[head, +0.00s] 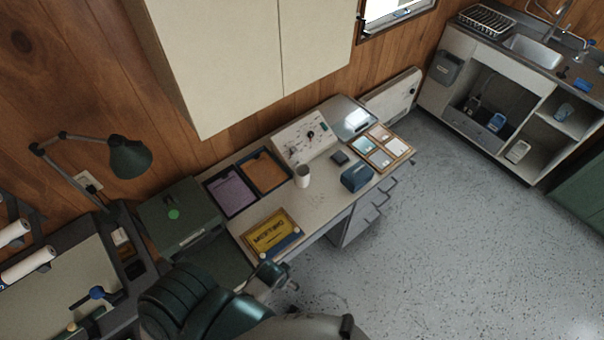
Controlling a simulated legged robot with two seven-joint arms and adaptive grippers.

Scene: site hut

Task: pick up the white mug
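Nothing is seen touching the mug.
A dark green padded shape (185,300) is at the desk's front left. Speckled floor (440,240) is clear on the right.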

